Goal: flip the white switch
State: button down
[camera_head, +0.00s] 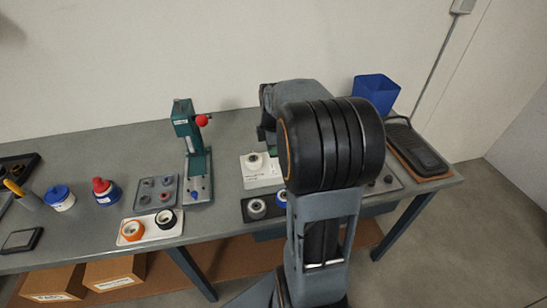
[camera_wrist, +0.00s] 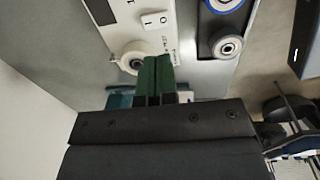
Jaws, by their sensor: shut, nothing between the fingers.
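A white switch (camera_wrist: 156,20) marked I and O sits on a pale panel (camera_wrist: 118,12) at the top of the wrist view. In the head view the pale panel (camera_head: 262,182) lies on the bench, partly hidden by my arm; I cannot make out the switch there. My gripper (camera_wrist: 157,62) is shut and empty, its green fingers pointing at the panel just below the switch in the picture. A white round part (camera_wrist: 133,57) is just left of the fingertips. Whether the fingers touch the panel, I cannot tell.
A dark tray (camera_head: 243,213) with round parts lies in front of the panel. A green press (camera_head: 187,135) with a red knob stands to the left. A white tray (camera_head: 146,242) holds an orange and a black ring. A blue bin (camera_head: 375,92) stands at the back right.

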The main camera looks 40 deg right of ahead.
jog(key=shift+s+a+r, duration=0.1)
jog(key=shift+r, duration=1.2)
jog(key=shift+s+r, duration=0.1)
jog(key=shift+r, duration=1.15)
